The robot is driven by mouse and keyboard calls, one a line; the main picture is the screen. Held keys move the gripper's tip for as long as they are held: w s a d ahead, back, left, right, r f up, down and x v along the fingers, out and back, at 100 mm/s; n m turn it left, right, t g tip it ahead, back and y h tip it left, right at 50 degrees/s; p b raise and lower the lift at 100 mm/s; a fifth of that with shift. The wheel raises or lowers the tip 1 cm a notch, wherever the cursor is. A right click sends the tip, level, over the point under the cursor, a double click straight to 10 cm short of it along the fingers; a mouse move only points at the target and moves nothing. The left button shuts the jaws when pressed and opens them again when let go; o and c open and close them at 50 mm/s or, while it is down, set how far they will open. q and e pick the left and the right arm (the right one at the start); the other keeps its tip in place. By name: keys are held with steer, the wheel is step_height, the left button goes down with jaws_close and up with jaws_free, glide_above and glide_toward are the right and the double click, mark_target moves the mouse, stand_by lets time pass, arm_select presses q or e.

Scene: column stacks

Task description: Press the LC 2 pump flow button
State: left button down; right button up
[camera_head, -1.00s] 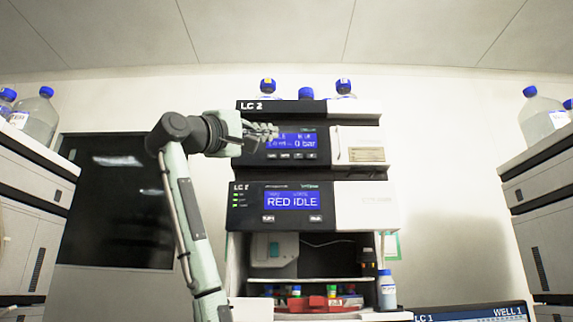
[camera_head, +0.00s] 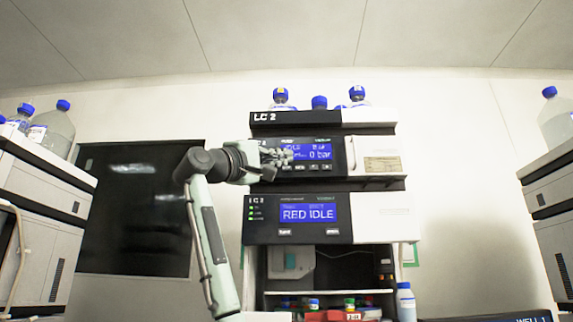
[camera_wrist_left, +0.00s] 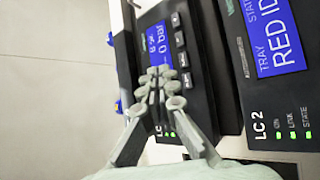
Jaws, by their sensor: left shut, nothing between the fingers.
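The LC 2 pump module (camera_head: 356,157) is the dark unit with a blue display reading 0 bar (camera_head: 320,152), high in the stack. A row of small buttons (camera_head: 312,167) lies under the display. In the left wrist view the row appears as a column (camera_wrist_left: 180,41); its labels are too small to read. My left gripper (camera_head: 287,157) is shut and empty, in front of the display's left part. In the left wrist view its fingertips (camera_wrist_left: 157,76) cover part of the display, close to the buttons. Contact cannot be told. My right gripper is not in view.
Below the pump is a module with a display reading RED IDLE (camera_head: 308,208). Blue-capped bottles (camera_head: 357,96) stand on top of the stack. Other instrument stacks stand at left (camera_head: 45,180) and right (camera_head: 548,180). A white bottle (camera_head: 405,300) stands at the lower right.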

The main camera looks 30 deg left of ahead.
mark_target(295, 164)
arm_select(q)
steer(key=shift+w+a, duration=0.5)
steer(key=shift+w, duration=0.25)
steer(key=shift+w+a, duration=0.45)
steer(key=shift+w, duration=0.3)
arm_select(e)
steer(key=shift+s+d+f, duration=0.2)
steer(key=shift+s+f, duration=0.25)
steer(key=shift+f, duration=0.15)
arm_select(q)
steer(key=shift+w, duration=0.1)
steer(key=shift+w+a, duration=0.2)
steer(key=shift+w, duration=0.1)
steer(key=shift+w+a, duration=0.25)
steer(key=shift+w, duration=0.05)
stand_by(0.4)
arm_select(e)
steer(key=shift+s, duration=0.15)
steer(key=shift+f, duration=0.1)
arm_select(q)
steer(key=shift+s+d+b, duration=0.4)
steer(key=shift+s+d, duration=0.05)
steer(key=shift+s, duration=0.2)
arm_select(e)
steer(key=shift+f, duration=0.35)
